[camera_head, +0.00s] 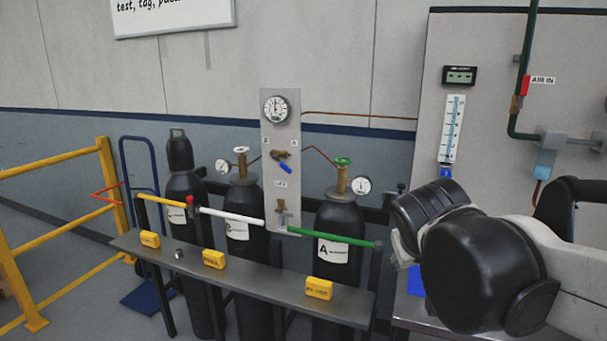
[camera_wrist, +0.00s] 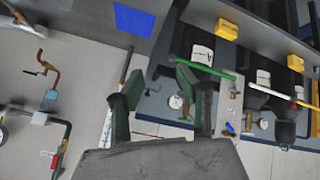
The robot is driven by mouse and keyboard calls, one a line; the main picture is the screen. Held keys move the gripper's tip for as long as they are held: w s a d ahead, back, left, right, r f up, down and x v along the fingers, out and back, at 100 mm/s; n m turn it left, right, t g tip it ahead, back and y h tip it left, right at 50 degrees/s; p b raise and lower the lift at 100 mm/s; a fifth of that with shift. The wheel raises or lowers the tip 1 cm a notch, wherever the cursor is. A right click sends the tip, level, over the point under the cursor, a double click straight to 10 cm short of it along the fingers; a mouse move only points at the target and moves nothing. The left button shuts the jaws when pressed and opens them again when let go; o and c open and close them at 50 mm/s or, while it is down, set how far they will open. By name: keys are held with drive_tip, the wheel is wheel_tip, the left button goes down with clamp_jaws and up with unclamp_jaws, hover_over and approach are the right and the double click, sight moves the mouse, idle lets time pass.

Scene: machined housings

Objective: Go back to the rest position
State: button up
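My gripper (camera_wrist: 160,88) shows in the wrist view with its two green-padded fingers apart and nothing between them. In the head view my dark wrist and pale arm come in from the right, in front of the grey panel, and hide the fingers. The wrist view looks at the scene turned over. Beyond the fingers are the green bar (camera_wrist: 208,67), the gas cylinder with tag A (camera_wrist: 203,54) and the wall. No rest position marker shows.
Several dark gas cylinders (camera_head: 338,220) stand behind a grey shelf (camera_head: 262,270) bearing yellow blocks (camera_head: 319,288). A gauge panel (camera_head: 281,135) is behind them. A yellow railing (camera_head: 50,238) is at left. The grey panel (camera_head: 480,110) carries a green pipe (camera_head: 523,75).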

drive_tip(key=s+f+y, duration=0.1)
drive_tip(key=s+f, duration=0.2)
drive_tip(key=s, duration=0.4)
drive_tip(key=s+f+m+y, duration=0.1)
drive_tip(key=s+f+y, duration=0.1)
drive_tip(key=s+f, duration=0.2)
drive_tip(key=shift+s+a+f+g, duration=0.2)
drive_tip(key=shift+s+a+g, duration=0.15)
drive_tip(key=shift+s, duration=1.35)
